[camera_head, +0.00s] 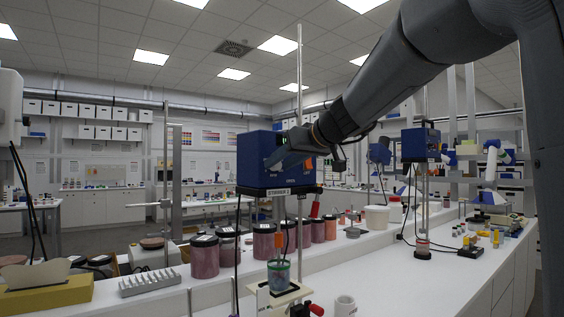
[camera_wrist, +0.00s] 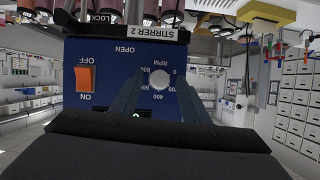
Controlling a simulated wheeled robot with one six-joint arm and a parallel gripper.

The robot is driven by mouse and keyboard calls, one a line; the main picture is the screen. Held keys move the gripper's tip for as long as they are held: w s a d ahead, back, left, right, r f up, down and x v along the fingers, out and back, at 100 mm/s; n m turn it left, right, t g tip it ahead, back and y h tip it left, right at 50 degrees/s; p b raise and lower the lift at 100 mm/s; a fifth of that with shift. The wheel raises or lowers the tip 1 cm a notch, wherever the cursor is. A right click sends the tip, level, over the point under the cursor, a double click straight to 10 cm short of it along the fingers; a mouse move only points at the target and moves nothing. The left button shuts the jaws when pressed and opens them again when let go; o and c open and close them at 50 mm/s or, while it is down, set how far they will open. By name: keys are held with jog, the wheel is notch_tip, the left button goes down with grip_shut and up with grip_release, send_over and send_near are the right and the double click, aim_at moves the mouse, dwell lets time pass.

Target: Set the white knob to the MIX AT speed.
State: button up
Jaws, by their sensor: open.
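The blue stirrer box labelled STIRRER 2 (camera_wrist: 95,55) shows upside down in the wrist view, and it stands on a rod in the head view (camera_head: 258,150). Its white knob (camera_wrist: 160,80) sits on a dial marked RPM; its pointer is too small to read. My gripper (camera_wrist: 157,84) is open, with one finger to each side of the knob; contact cannot be told. No MIX AT speed is legible.
An orange ON/OFF switch (camera_wrist: 86,78) is beside the knob. A green display (camera_wrist: 137,114) is partly hidden by my gripper. A cup (camera_head: 278,274) stands under the stirrer. Several dark-red jars (camera_head: 204,256) line the shelf.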

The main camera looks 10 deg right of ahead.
jog(key=shift+c, duration=0.5)
jog(key=c, duration=1)
jog(key=shift+o, duration=0.2)
